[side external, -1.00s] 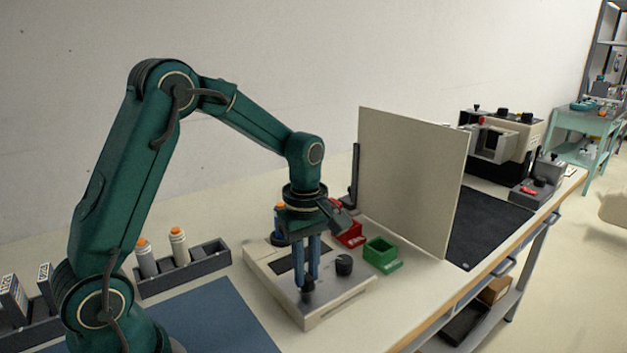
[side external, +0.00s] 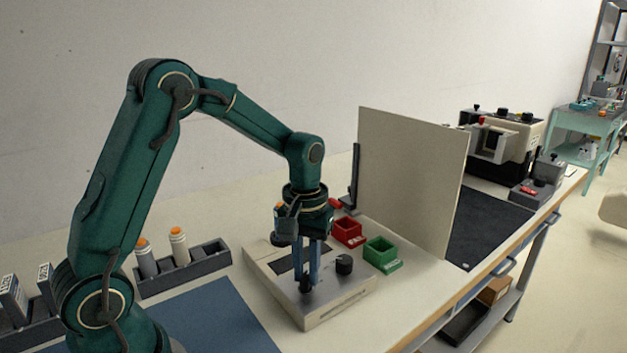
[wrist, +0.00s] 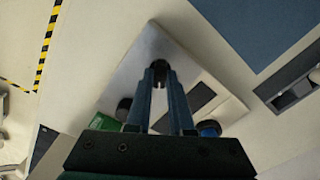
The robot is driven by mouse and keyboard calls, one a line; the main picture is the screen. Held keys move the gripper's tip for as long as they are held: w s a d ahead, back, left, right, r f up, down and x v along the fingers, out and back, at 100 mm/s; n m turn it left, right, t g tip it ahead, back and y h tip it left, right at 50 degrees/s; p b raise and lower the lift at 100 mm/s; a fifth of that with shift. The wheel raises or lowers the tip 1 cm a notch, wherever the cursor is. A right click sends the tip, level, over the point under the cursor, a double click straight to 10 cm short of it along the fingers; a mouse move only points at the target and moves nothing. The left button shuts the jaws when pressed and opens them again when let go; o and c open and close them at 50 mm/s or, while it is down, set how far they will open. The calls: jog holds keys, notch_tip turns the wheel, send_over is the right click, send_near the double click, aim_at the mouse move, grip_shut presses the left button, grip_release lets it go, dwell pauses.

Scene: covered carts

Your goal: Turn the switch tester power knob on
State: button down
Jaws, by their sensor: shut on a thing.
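The switch tester (side external: 322,304) is a flat box with a light grey top panel on the bench. My gripper (side external: 307,276) points straight down over its front part. Its fingers are shut on a small black knob (side external: 306,286), which also shows between the fingertips in the wrist view (wrist: 159,73). A second black knob (side external: 344,264) stands on the panel to the right, clear of the fingers. A dark window (wrist: 200,96) lies in the panel. A blue round part (wrist: 209,128) is at the panel's edge in the wrist view. No knob markings can be read.
A red bin (side external: 348,234) and a green bin (side external: 381,256) sit right of the tester. An upright pale panel (side external: 410,180) stands behind them. A grey rack (side external: 185,268) with orange-topped cylinders is to the left, near a blue mat (side external: 215,320).

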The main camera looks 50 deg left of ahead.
aim_at(306, 275)
jog(key=m, duration=0.6)
jog(key=shift+m, duration=0.4)
dwell(0.3)
jog(key=c, duration=0.8)
grip_release()
jog(key=shift+r, duration=0.15)
jog(key=shift+r, duration=2.5)
